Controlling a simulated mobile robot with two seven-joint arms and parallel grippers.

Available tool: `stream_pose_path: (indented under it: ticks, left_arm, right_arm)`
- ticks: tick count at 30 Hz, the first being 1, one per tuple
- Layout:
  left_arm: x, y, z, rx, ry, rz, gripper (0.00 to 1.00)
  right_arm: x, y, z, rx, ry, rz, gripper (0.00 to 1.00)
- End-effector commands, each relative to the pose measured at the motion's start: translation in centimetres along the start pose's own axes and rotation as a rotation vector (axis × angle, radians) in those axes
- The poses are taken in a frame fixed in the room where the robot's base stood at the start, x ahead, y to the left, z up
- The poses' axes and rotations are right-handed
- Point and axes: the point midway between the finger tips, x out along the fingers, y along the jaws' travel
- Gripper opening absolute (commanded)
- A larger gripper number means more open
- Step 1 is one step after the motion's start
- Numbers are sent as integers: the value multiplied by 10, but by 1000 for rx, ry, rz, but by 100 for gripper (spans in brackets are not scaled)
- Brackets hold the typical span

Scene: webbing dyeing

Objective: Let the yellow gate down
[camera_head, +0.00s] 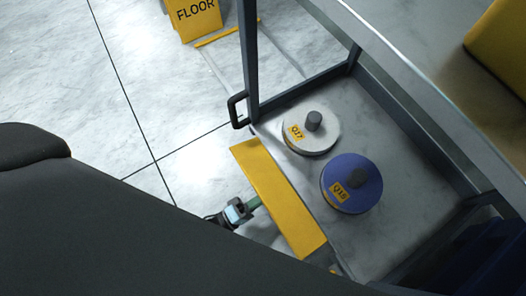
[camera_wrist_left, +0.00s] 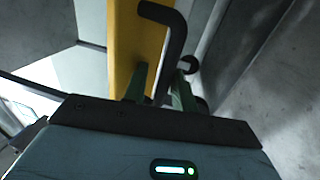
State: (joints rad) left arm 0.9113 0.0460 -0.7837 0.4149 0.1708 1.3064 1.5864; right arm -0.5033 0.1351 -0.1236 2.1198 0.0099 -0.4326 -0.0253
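The yellow gate (camera_head: 278,198) is a long flat panel along the open left side of the shelf; I cannot tell its exact tilt. In the left wrist view the gate (camera_wrist_left: 130,40) shows as a yellow upright band with a dark bent handle (camera_wrist_left: 176,35) in front of it. My left gripper (camera_head: 254,203) is at the gate's outer side, partly hidden by my arm. In the left wrist view its green fingers (camera_wrist_left: 161,88) are apart, with the handle's lower part between them and a gap showing. My right gripper is not in view.
A white reel labelled Q17 (camera_head: 325,138) and a blue reel labelled Q18 (camera_head: 360,188) lie on the grey shelf (camera_head: 390,130) behind the gate. A dark frame post (camera_head: 249,60) with a loop handle (camera_head: 237,110) stands near the gate's far end. A yellow floor sign (camera_head: 196,18) stands beyond.

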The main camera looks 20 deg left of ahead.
Motion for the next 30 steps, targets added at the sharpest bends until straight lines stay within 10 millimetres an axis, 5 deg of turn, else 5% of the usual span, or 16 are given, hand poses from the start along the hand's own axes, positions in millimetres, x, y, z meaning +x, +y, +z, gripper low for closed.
stream_pose_path:
  ticks: [8,21,30]
  left_arm:
    - [-2,1,-1,1,1,4,29]
    - [-64,0,-1,1,1,-1,29]
    - [-79,0,0,0,0,0,29]
  right_arm:
    - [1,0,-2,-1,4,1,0]
    - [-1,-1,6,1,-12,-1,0]
    - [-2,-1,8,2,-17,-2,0]
